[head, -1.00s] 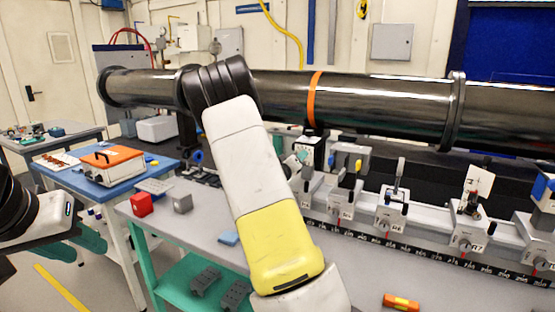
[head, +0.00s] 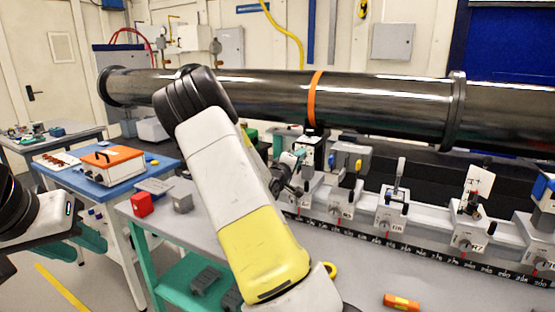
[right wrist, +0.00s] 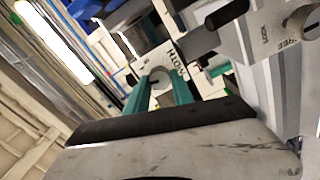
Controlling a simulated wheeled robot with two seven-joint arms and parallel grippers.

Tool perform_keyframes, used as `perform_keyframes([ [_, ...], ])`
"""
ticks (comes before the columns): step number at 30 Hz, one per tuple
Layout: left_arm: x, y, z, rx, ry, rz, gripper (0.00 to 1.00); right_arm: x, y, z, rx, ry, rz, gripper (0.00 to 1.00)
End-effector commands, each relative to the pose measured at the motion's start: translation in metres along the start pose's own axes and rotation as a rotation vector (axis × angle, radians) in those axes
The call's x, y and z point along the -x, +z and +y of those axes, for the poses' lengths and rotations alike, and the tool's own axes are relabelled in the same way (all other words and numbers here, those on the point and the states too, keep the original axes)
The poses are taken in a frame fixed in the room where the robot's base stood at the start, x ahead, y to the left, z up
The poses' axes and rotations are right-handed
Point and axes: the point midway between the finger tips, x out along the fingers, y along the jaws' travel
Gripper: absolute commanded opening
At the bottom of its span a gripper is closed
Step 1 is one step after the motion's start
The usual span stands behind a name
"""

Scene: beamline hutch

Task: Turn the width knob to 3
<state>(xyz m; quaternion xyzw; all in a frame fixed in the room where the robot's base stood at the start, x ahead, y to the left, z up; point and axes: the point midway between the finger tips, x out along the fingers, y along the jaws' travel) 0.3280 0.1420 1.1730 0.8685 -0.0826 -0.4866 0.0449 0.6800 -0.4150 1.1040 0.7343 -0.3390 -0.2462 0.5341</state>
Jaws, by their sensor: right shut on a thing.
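The width knob (right wrist: 160,79) is a small round grey knob on a pale plate marked WIDTH (right wrist: 177,62) in the right wrist view. The teal fingers of my right gripper (right wrist: 158,93) are on either side of it and shut on it. The knob's setting is too small to read. In the head view my right gripper (head: 299,158) is by the left end of the instrument rail, partly hidden behind my own arm. My left gripper (head: 82,241) hangs at the far left, beside the blue table, its teal fingers apart and empty.
The rail (head: 350,232) carries several instruments with knobs. A long black pipe (head: 390,104) runs behind it. An orange-topped box (head: 112,160) sits on the blue table.

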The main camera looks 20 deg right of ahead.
Motion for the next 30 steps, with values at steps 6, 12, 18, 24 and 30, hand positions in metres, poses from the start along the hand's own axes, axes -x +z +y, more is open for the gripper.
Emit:
perform_keyframes([
  [6, 0.000, 0.000, 0.000, 0.000, 0.000, 0.000, 0.36, 0.001, -0.001, -0.001, 0.001, -0.002, 0.002, 0.00],
  [12, 0.000, 0.000, 0.000, 0.000, 0.000, 0.000, 0.36, 0.001, -0.001, -0.001, 0.001, -0.002, 0.002, 0.46],
  [18, 0.000, 0.000, 0.000, 0.000, 0.000, 0.000, 0.36, 0.000, 0.000, -0.001, 0.000, -0.001, 0.001, 0.50],
  [24, 0.000, 0.000, 0.000, 0.000, 0.000, 0.000, 0.36, 0.005, -0.001, -0.001, -0.001, -0.002, 0.001, 0.50],
  [30, 0.000, 0.000, 0.000, 0.000, 0.000, 0.000, 0.36, 0.035, -0.002, -0.001, -0.001, -0.003, 0.003, 0.50],
])
